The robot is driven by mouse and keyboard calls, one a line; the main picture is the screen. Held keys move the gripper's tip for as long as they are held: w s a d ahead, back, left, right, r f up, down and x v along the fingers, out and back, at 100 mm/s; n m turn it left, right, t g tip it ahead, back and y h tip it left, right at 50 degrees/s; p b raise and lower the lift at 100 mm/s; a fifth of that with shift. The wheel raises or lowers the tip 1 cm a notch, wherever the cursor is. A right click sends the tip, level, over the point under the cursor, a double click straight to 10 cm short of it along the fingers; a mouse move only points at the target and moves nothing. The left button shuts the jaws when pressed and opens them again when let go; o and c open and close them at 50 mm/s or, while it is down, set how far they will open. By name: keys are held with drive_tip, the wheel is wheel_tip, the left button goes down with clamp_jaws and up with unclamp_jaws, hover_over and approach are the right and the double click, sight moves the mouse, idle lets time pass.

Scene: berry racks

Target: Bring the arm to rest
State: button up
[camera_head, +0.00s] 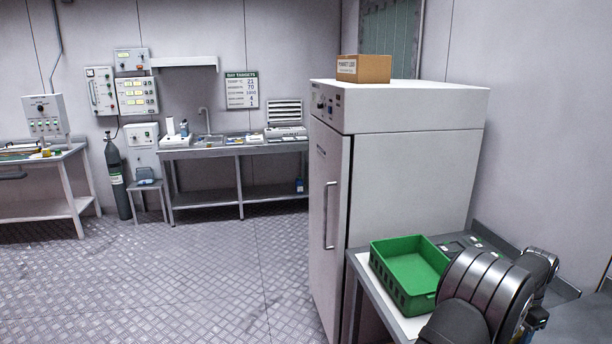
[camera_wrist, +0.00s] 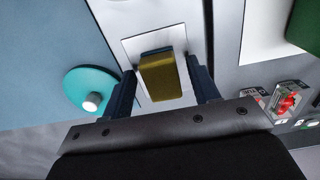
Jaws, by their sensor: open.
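My gripper (camera_wrist: 161,66) is open in the wrist view, its two dark fingers apart. A yellow-brown block (camera_wrist: 163,78) on a white square (camera_wrist: 133,45) shows between the fingers. I see a gap on the left side; whether the right finger touches the block I cannot tell. In the head view my arm is at the lower right, folded over the bench beside the green crate. The gripper itself is hidden there.
A green crate (camera_head: 412,270) stands empty on the bench, beside a tall white cabinet (camera_head: 410,190). In the wrist view, a teal disc (camera_wrist: 82,82) with a white knob lies left, and clear boxes with red berries (camera_wrist: 288,102) lie right. The floor (camera_head: 190,285) is clear.

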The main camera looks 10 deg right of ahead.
wheel_tip(320, 180, up, 13)
wheel_tip(320, 180, down, 13)
drive_tip(key=shift+r, duration=0.1)
wheel_tip(320, 180, up, 5)
drive_tip(key=shift+d+f, duration=0.1)
drive_tip(key=s+a+r, duration=0.1)
drive_tip(key=s+r, duration=0.6)
drive_tip(key=s, duration=0.5)
drive_tip(key=w+a+f+n, duration=0.1)
drive_tip(key=w+a+n, duration=0.2)
drive_tip(key=w+a, duration=0.8)
drive_tip(key=w+a+f+n, duration=0.2)
drive_tip(key=w+a, duration=0.5)
drive_tip(key=w, duration=0.7)
drive_tip(key=w+a+f+n, duration=0.1)
drive_tip(key=w+a, duration=0.3)
drive_tip(key=a, duration=0.5)
drive_tip(key=w+a+f+n, duration=0.1)
drive_tip(key=w+a+n, duration=0.2)
drive_tip(key=a, duration=0.6)
drive_tip(key=w+a+n, duration=0.2)
drive_tip(key=w+a, duration=0.4)
drive_tip(key=a, duration=0.3)
drive_tip(key=shift+a+f, duration=0.3)
drive_tip(key=shift+f, duration=0.1)
